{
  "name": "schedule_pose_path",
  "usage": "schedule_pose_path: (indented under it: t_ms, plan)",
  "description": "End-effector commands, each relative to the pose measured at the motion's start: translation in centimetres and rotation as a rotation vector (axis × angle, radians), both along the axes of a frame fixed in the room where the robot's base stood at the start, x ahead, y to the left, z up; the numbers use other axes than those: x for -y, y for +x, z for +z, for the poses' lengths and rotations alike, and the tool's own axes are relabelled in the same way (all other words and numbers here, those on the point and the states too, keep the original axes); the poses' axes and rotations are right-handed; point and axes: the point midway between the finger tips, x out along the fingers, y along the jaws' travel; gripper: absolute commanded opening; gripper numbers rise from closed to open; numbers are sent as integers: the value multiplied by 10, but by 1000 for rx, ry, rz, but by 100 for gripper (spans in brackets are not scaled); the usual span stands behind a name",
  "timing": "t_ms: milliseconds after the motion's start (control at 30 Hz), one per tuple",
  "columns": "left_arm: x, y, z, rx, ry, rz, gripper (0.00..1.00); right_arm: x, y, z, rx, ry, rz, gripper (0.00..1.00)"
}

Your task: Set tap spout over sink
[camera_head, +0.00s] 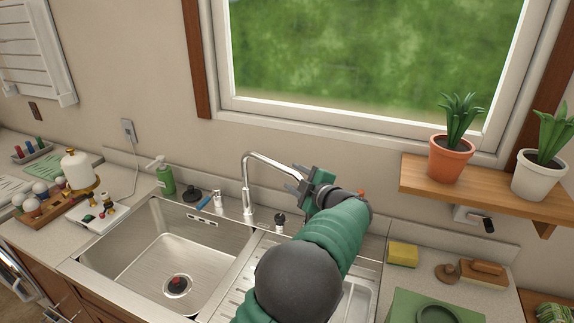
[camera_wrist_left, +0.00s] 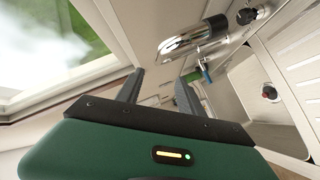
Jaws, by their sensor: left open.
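The chrome tap (camera_head: 247,190) stands behind the sink. Its curved spout points to the right in the head view, toward the drainboard side and away from the basin. The sink basin (camera_head: 135,246) is empty, with a dark drain at its bottom. My left gripper (camera_head: 292,184) is open beside the end of the spout, which it partly hides. In the left wrist view the spout (camera_wrist_left: 195,38) lies ahead of and above my open left fingers (camera_wrist_left: 158,82), apart from them. The basin (camera_wrist_left: 248,78) shows at the right there. My right gripper is not in view.
A shelf (camera_head: 487,193) with potted plants juts from the wall at right.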

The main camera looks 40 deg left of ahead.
Motion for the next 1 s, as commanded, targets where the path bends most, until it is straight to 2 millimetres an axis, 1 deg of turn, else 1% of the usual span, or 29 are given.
schedule_pose_path:
  t_ms: [33, 300, 400, 500, 633, 867, 900, 1000]
  plan:
    - [-12, 6, -2, -4, 2, 2, 45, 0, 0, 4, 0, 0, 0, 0]
    - [-77, 31, -17, -4, 2, 0, 45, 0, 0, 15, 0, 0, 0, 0]
    - [-97, 39, -21, -3, 3, -2, 45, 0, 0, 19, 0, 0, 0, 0]
    - [-111, 44, -25, -3, 2, -2, 45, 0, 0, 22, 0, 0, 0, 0]
    - [-120, 49, -28, -3, 1, -4, 45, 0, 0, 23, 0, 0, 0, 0]
    - [-120, 50, -29, -3, 1, -5, 45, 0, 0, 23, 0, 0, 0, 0]
    - [-120, 49, -29, -3, 1, -5, 42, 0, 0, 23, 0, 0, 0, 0]
    - [-120, 49, -29, -3, 1, -5, 29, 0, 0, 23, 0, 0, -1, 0]
